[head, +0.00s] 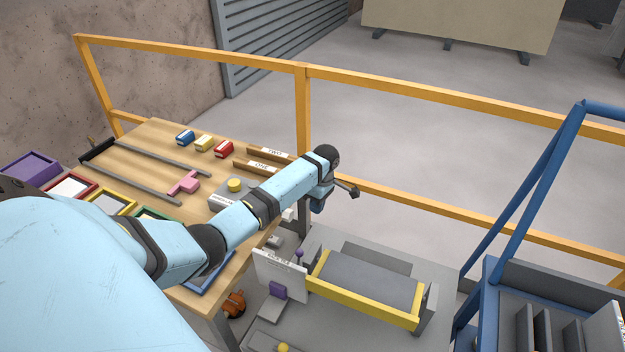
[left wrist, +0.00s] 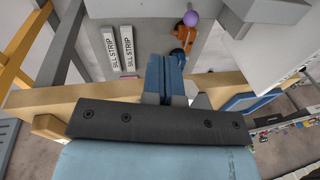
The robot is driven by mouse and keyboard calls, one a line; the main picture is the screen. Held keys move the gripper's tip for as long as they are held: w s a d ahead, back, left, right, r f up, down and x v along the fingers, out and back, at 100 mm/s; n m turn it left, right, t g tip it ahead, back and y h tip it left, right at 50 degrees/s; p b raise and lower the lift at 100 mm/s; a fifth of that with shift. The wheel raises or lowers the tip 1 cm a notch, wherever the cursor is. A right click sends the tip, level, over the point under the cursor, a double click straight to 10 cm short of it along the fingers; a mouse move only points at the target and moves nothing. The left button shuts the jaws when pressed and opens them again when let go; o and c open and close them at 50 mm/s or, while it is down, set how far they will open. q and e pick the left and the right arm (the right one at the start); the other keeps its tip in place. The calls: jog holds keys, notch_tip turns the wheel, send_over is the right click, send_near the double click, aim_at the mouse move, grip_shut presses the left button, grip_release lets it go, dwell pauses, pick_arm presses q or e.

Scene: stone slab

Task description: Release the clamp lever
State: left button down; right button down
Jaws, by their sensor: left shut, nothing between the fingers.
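My left gripper (head: 318,205) is at the end of the outstretched arm, over the gap between the wooden bench and the grey machine table. In the left wrist view its blue fingers (left wrist: 165,78) are together and empty. A lever with a purple ball knob (head: 299,253) stands on the machine table, below and a little left of the gripper. In the left wrist view a purple ball (left wrist: 191,18) shows beyond the fingertips, apart from them, beside an orange part (left wrist: 184,36). I cannot tell for certain which part is the clamp lever. My right gripper is out of view.
The wooden bench (head: 140,140) holds coloured trays, small boxes and a pink piece (head: 184,184). A yellow-edged frame (head: 365,305) and a white sign (head: 280,273) stand on the machine table. A yellow rail (head: 410,90) runs behind; a blue frame (head: 530,190) stands at right.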

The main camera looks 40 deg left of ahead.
pick_arm(q)
jog(key=p, duration=0.1)
send_near(299, 258)
jog(key=w+f, duration=0.2)
jog(key=f, duration=0.1)
jog(key=w+a+f, duration=0.1)
jog(key=shift+f, duration=0.35)
jog(key=shift+s+d+f, duration=0.15)
jog(key=shift+s+f, duration=0.1)
jog(key=shift+s, duration=0.35)
jog(key=shift+f, duration=0.15)
